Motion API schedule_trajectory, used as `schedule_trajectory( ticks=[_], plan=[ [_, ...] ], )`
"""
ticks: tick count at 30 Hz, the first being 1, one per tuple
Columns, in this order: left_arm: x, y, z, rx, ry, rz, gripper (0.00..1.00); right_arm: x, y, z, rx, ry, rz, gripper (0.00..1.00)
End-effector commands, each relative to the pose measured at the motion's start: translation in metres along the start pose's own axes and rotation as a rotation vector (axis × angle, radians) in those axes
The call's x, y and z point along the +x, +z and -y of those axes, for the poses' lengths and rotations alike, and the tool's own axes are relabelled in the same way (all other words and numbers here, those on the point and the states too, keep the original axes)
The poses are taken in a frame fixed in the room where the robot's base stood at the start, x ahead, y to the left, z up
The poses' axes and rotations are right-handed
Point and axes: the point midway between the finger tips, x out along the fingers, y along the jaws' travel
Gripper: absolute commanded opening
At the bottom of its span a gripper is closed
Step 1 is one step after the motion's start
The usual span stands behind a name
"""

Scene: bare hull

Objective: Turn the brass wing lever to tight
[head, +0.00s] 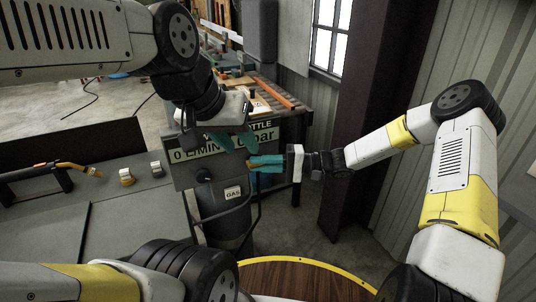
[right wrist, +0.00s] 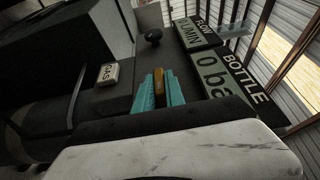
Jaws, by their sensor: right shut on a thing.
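The brass wing lever (right wrist: 158,87) shows in the right wrist view as a small brass strip between the teal fingers of my right gripper (right wrist: 159,92). In the head view my right gripper (head: 265,164) reaches in from the right, shut on the lever at the right of the dark panel. The lever is mostly hidden by the fingers, and no tight mark can be read. My left gripper (head: 232,141) hangs in front of the panel's upper part with its teal fingers apart and nothing seen between them.
The dark panel carries readouts (head: 205,149) for flow and bottle, partly covered by my left gripper. A black knob (head: 204,175) and a GAS label (head: 233,193) sit below. A bench (head: 130,212) with a torch (head: 85,171) stands left. A round wooden top (head: 300,281) is in front.

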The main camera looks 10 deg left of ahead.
Motion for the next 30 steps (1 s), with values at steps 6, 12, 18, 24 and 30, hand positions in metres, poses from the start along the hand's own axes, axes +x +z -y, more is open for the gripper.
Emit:
schedule_trajectory(
  ticks=[6,12,18,24,30],
  plan=[
    [0.000,0.000,0.000,0.000,0.000,0.000,0.36,-0.001,0.000,0.000,0.001,0.000,-0.001,0.36],
    [0.000,0.000,0.000,0.000,0.000,0.000,0.36,0.000,0.000,0.000,0.001,0.000,0.000,0.36],
    [0.000,0.000,0.000,0.000,0.000,0.000,0.36,-0.007,-0.001,0.000,0.000,0.001,-0.002,0.36],
    [0.000,0.000,0.000,0.000,0.000,0.000,0.36,-0.041,-0.001,-0.001,0.000,0.001,-0.005,0.36],
    [0.000,0.000,0.000,0.000,0.000,0.000,0.36,-0.070,-0.001,0.000,0.001,0.000,-0.003,0.36]
  ],
)
